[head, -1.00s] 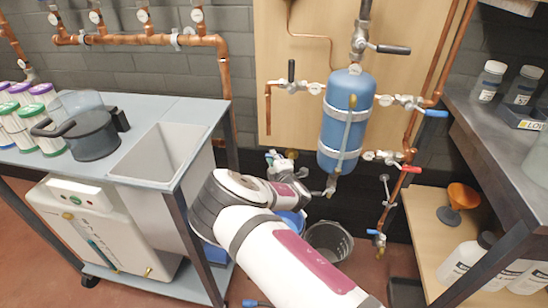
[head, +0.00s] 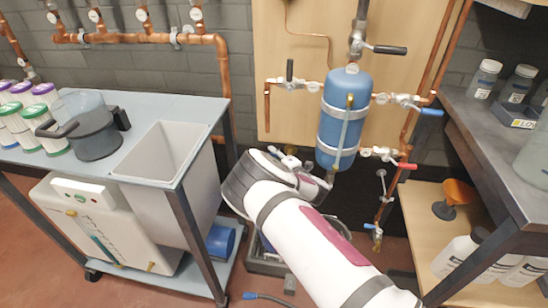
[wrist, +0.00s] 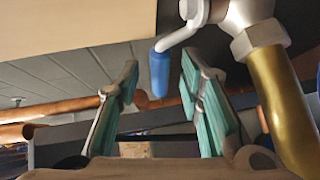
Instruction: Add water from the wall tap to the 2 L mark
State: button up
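A tap with a blue lever handle (wrist: 159,72) shows in the wrist view, with a metal body (wrist: 248,15) and a thick brass-coloured pipe (wrist: 280,110) on the right. My gripper (wrist: 160,85) is open, its two teal-padded fingers left and right of the blue handle in the picture. I see no contact with the handle. In the head view my arm hides the gripper's fingers. No 2 L mark or water level is readable.
A blue tank (head: 345,115) with several lever valves and copper pipes hangs on the wooden wall panel. A sink (head: 165,152) is set in the left bench. The right bench (head: 490,150) and its lower shelf, with an orange funnel (head: 458,191), bound the right side.

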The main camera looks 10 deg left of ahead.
jog(key=v, duration=1.2)
dwell(0.3)
